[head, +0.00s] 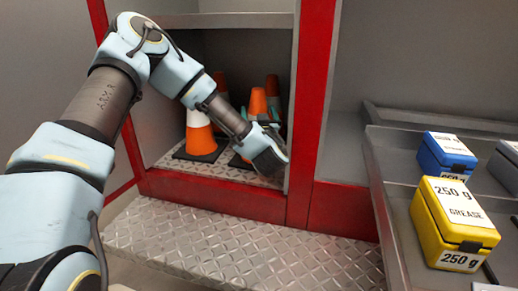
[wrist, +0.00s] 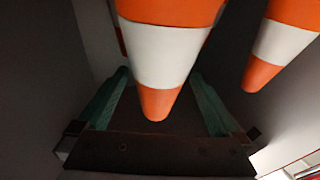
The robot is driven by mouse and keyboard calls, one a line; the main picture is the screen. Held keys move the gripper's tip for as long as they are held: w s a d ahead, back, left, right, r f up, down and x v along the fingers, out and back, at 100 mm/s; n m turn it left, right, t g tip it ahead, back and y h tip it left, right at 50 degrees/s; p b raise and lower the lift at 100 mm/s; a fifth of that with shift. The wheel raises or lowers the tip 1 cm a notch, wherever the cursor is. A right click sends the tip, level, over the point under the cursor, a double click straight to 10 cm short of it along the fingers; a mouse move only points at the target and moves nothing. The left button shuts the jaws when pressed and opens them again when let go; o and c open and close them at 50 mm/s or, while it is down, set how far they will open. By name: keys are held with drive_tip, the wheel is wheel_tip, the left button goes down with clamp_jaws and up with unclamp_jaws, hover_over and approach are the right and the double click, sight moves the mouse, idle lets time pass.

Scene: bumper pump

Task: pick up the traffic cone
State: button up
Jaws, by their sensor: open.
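An orange and white traffic cone (wrist: 170,55) fills the middle of the wrist view, its narrow orange end pointing down the picture. My gripper (wrist: 160,76) is open, with one green finger on each side of this cone; I cannot tell whether they touch it. In the head view my gripper (head: 258,135) is inside the red-framed compartment, in front of the right-hand cone (head: 258,103), whose lower part is mostly hidden. Another cone (head: 200,135) stands upright on a dark base to the left. A second cone (wrist: 280,45) shows at the right of the wrist view.
More orange cones (head: 272,85) show dimly at the compartment's back. A red post (head: 312,100) stands close right of my gripper, and a red sill (head: 215,197) runs below. A diamond-plate step (head: 240,245) lies in front. A grey tray holds yellow (head: 452,222) and blue (head: 445,155) boxes.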

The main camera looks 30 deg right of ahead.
drive_tip(key=x, duration=0.5)
drive_tip(key=shift+r, duration=0.15)
drive_tip(key=shift+s, duration=0.1)
clamp_jaws()
idle(0.5)
